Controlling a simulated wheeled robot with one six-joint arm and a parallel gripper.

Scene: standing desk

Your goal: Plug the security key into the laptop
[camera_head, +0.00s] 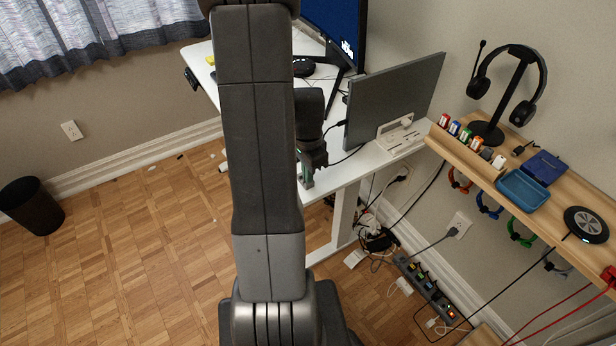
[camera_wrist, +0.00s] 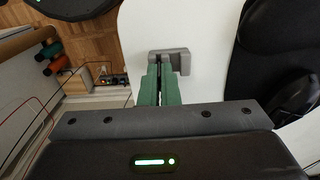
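The laptop (camera_head: 393,103) is a thin grey slab standing on edge in a white stand (camera_head: 402,134) at the desk's right end. My gripper (camera_head: 306,183) is over the desk's front edge, left of the laptop and apart from it. In the wrist view its green fingers (camera_wrist: 162,88) lie close together with a narrow dark slit between them. A small grey block (camera_wrist: 181,61) is at their tips, over the white desk. I cannot tell whether the fingers touch or hold it. I cannot make out the security key for certain.
A wooden shelf (camera_head: 478,166) on the right holds headphones (camera_head: 507,82), a blue tray (camera_head: 523,190) and small coloured items. A power strip (camera_head: 425,287) lies below. My arm hides much of the desk's left side.

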